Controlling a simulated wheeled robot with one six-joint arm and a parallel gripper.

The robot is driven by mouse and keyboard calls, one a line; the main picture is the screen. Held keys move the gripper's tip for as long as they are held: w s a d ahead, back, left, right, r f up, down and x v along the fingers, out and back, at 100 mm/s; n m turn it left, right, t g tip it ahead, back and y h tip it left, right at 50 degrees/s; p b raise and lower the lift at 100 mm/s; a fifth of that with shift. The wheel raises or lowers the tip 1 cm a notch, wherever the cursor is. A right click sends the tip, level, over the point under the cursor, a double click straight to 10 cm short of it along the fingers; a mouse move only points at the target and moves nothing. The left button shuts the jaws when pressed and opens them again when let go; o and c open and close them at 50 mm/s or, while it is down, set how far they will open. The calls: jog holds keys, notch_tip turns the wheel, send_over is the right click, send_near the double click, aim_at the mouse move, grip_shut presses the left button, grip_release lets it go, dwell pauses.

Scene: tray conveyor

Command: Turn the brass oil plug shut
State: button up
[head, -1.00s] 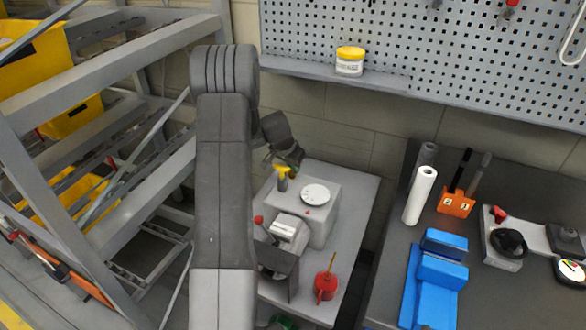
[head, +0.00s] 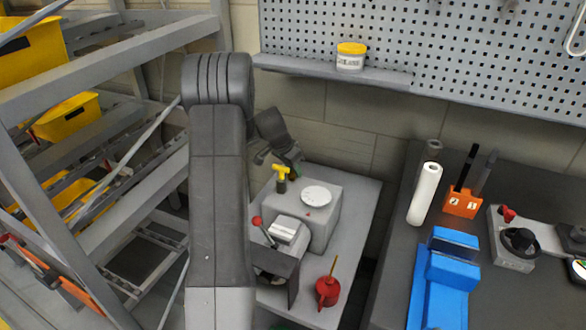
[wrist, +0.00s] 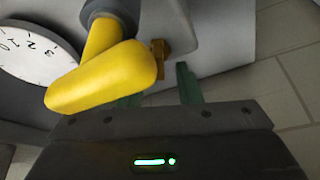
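The brass oil plug (wrist: 160,50) shows in the wrist view as a small brass piece on the grey machine housing, just right of the yellow handle (wrist: 105,75). My gripper (wrist: 160,88) has its two green fingers apart, with nothing seen between them. The plug lies beyond the fingertips, roughly in line with the gap. The yellow handle covers part of the left finger. In the head view my gripper (head: 291,166) is at the back of the grey machine (head: 320,228), beside the yellow handle (head: 281,172). I cannot make out the plug there.
A white dial (head: 316,195) sits on the machine top, close to the yellow handle. A red-knobbed lever (head: 258,222) and a red oil can (head: 327,291) are nearer. A wall stands behind the bench; a grey rack (head: 130,55) fills the left.

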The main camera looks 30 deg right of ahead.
jog(key=shift+r, duration=0.1)
jog(key=v, duration=1.3)
jog(key=shift+a+r, duration=0.2)
jog(key=shift+r, duration=0.05)
jog(key=shift+o, duration=0.4)
